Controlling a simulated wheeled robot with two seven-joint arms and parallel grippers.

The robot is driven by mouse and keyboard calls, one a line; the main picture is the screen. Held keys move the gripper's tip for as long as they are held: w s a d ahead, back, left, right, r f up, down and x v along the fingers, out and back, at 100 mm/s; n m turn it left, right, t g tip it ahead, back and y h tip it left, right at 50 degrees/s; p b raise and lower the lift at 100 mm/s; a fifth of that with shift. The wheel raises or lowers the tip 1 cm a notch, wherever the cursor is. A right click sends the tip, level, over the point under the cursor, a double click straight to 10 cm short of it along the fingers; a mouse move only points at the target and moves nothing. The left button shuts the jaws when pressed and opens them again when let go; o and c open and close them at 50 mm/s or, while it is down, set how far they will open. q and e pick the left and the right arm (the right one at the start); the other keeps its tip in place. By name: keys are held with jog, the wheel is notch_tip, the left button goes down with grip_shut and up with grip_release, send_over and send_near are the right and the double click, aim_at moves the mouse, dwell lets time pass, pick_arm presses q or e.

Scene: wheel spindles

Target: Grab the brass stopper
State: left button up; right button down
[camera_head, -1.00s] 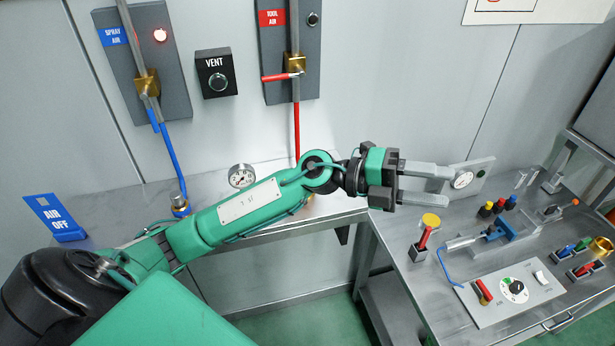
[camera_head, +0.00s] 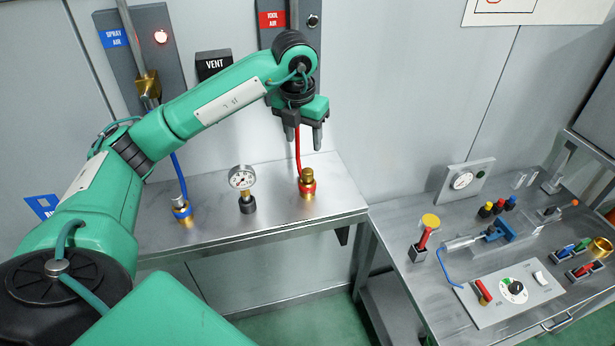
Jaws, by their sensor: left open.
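A small brass piece with a rounded top (camera_head: 307,174), which looks like the brass stopper, sits upright in a red-ringed brass fitting (camera_head: 308,188) near the right end of the steel shelf. My left gripper (camera_head: 304,136) is open and empty, its fingers pointing down. In the picture it is just above the brass piece and apart from it. The exact height and depth between them are hard to tell. My right gripper is not in view.
A red hose (camera_head: 297,150) drops from the wall panel beside the gripper. A pressure gauge (camera_head: 242,179) and a blue-ringed fitting (camera_head: 182,210) stand left on the shelf (camera_head: 262,222). A lower bench (camera_head: 400,235) at right holds several small tools and a brass cup (camera_head: 601,247).

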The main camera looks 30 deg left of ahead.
aim_at(307, 171)
pick_arm(q)
jog(key=f, duration=0.2)
jog(key=f+p, duration=0.1)
jog(key=f, duration=0.1)
jog(key=w+f+p, duration=0.1)
jog(key=f, duration=0.2)
jog(key=shift+w+f, duration=0.1)
jog(key=shift+f, duration=0.15)
jog(key=f+p, duration=0.3)
jog(key=f, duration=0.1)
jog(key=shift+w+a, duration=0.1)
jog(key=shift+w, duration=0.25)
jog(key=shift+f, duration=0.35)
jog(key=c, duration=1.1)
